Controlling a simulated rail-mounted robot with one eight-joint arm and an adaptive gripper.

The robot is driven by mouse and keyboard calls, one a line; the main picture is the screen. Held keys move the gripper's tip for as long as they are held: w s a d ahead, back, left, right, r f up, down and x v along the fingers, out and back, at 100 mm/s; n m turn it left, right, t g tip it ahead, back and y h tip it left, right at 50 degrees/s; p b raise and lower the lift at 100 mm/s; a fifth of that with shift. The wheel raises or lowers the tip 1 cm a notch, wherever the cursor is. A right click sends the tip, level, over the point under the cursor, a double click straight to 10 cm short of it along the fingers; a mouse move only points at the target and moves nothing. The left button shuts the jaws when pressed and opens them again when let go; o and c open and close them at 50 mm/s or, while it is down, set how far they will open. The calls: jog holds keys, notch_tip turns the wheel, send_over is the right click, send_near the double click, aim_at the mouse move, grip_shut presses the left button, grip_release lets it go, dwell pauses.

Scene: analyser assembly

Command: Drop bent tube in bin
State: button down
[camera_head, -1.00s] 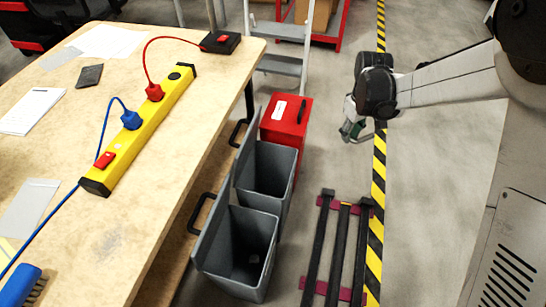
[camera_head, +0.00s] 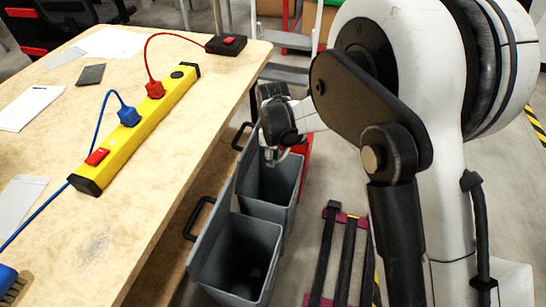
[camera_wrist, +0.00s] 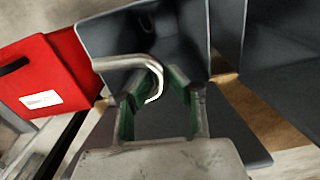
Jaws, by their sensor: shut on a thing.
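The bent tube (camera_wrist: 130,63) is a shiny metal pipe with a curved end. In the wrist view my gripper (camera_wrist: 160,90) is shut on it, with green-lined fingers around the bend. In the head view my gripper (camera_head: 271,157) is small and partly hidden by my wrist, above the rear grey bin (camera_head: 268,208). The wrist view shows that open bin (camera_wrist: 180,35) beneath the tube. A second grey bin (camera_head: 238,255) stands in front of it, with a small thing inside that I cannot identify.
A red box (camera_wrist: 52,72) stands beside the rear bin. The wooden table (camera_head: 140,225), left of the bins, carries a yellow power strip (camera_head: 137,125) with cables. Black bars on a dark red frame (camera_head: 345,220) lie on the floor to the right.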

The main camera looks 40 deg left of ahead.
notch_tip(320, 180, down, 7)
jog(key=b, duration=0.3)
jog(key=c, duration=1.6)
grip_release()
jog(key=shift+o, duration=0.2)
jog(key=shift+r, duration=0.1)
notch_tip(320, 180, up, 12)
jog(key=shift+f, duration=0.1)
jog(key=w+d+r+p, duration=0.1)
jog(key=d+r+p, duration=0.3)
jog(key=r, duration=0.4)
jog(key=shift+w+d, duration=0.35)
